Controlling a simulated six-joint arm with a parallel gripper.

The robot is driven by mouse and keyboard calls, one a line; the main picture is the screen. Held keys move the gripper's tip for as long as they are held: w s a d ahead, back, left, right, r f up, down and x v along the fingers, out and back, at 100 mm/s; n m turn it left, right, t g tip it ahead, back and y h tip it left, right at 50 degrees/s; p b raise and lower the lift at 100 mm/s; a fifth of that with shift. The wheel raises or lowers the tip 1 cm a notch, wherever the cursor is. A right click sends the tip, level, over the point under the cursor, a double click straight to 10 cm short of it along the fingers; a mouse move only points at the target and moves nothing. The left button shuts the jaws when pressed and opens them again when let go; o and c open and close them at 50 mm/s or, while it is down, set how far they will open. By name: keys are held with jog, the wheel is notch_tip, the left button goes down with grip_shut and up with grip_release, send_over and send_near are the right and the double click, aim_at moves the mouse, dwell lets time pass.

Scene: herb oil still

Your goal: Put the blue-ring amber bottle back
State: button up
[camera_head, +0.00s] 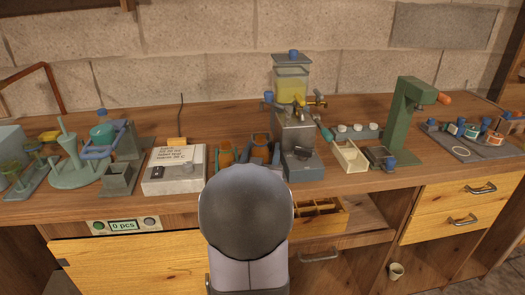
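Two amber-brown shapes, a left one (226,153) and a right one (260,149), stand side by side at the middle of the bench, left of the grey still. They may be amber bottles in dark holders. They are too small to tell whether either has a blue ring. My own rounded grey arm link fills the lower middle and covers the bench front just below them. My gripper does not show, so its opening and anything in it are hidden.
The still (292,125) with its yellow-filled tank stands at centre. A green press (404,125) and a grey tray (477,146) of small ringed pieces are to the right. A white box (174,176) and glassware are left. An open compartment drawer (325,222) sticks out below the bench.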

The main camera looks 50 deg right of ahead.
aim_at(261, 154)
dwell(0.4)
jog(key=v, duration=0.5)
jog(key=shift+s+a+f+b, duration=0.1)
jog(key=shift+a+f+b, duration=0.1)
jog(key=shift+b, duration=0.55)
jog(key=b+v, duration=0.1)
jog(key=b, duration=0.2)
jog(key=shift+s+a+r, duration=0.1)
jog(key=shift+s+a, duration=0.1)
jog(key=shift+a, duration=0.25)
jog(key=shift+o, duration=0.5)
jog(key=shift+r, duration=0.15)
